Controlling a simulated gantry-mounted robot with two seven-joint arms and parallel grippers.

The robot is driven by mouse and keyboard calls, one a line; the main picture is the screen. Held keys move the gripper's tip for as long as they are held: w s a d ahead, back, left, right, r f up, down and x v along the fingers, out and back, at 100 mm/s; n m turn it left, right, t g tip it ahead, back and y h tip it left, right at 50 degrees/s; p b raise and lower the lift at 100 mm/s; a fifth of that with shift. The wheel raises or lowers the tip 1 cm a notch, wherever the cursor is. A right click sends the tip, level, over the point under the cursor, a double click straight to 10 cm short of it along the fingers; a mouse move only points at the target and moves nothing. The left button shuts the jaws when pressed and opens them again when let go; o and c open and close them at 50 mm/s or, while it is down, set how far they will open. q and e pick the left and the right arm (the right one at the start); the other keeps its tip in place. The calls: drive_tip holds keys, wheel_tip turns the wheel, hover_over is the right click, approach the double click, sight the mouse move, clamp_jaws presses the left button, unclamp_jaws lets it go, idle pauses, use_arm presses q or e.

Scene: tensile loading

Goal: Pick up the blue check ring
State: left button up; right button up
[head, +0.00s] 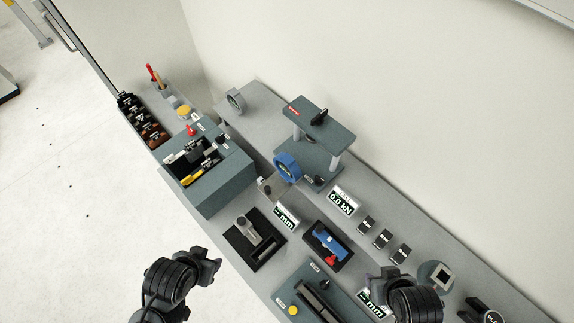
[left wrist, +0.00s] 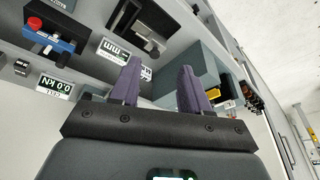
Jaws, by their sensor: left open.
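The blue check ring (head: 287,167) stands upright on the bench in the head view, beside the grey press-like stand. I do not see it in the left wrist view. My left gripper (left wrist: 157,88) is open, its two purple fingers spread with nothing between them. In the head view, my left arm is at the bottom, well apart from the ring. My right arm is at the bottom right, also apart from the ring; its gripper's fingers cannot be made out.
The grey stand (head: 321,128) rises right of the ring. A grey-green box (head: 217,186) stands to its left. A blue tool with a red knob (head: 328,243), displays and small blocks crowd the near bench. A grey ring (head: 235,100) stands farther back.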

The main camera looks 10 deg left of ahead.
idle(0.4)
use_arm(q)
drive_tip(key=o, duration=0.9)
drive_tip(key=shift+c, duration=0.2)
drive_tip(key=shift+w, duration=0.1)
